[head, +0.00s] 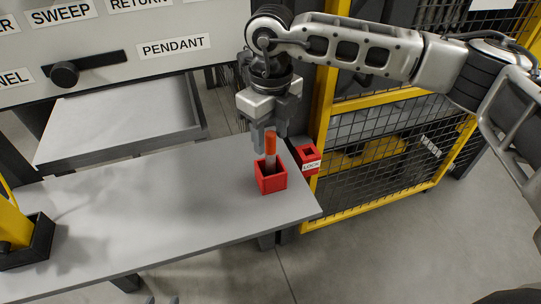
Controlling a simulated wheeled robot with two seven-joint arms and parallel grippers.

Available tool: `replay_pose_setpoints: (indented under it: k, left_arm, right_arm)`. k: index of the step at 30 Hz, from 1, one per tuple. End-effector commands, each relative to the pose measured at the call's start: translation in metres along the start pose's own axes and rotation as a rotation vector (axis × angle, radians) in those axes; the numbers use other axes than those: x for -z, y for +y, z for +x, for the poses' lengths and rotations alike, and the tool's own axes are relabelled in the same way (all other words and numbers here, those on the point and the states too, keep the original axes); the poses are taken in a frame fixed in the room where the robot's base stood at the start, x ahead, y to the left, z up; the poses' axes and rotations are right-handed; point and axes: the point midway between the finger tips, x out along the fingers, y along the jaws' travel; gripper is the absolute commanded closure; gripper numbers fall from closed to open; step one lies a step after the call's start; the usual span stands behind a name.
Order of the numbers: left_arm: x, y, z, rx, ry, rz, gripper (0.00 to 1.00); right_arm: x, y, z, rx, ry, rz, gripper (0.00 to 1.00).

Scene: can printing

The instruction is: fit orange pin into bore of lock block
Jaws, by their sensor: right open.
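The orange pin (270,143), with a grey lower part, stands upright in an open red square holder (271,185) on the grey table. My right gripper (268,131) points down from above, with its fingers around the pin's upper end. Its jaws are open, so the pin is not gripped. The red lock block (312,170) has a white LOCK label and a dark square bore in its top. It sits just beyond the table's right edge, beside the yellow fence post. Small tips at the bottom edge may be my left gripper (162,300); its jaw state is unclear.
The grey table (180,215) is mostly bare left of the holder. A yellow object in a black holder (40,245) stands at the far left. A labelled panel (120,45) is behind, and a yellow mesh fence (390,150) is to the right.

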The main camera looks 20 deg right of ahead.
Motion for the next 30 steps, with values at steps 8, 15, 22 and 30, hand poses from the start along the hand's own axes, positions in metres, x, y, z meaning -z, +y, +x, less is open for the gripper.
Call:
replay_pose_setpoints:
  k: [8, 15, 22, 30]
  left_arm:
    - [0.004, -0.001, -0.004, 0.007, -0.008, -0.004, 0.64]
    - [0.007, -0.003, -0.001, 0.01, 0.001, -0.001, 0.64]
    - [0.009, -0.004, -0.001, 0.011, 0.004, 0.0, 0.64]
    - [0.009, -0.004, -0.002, 0.01, 0.004, 0.002, 0.64]
  right_arm:
    - [-0.006, -0.005, 0.038, -0.001, 0.003, -0.001, 0.55]
    - [-0.006, -0.005, 0.046, 0.0, 0.001, -0.002, 0.55]
    - [-0.006, -0.005, 0.045, -0.001, 0.001, -0.002, 0.96]
    - [-0.006, -0.005, 0.044, -0.001, -0.001, -0.001, 1.0]
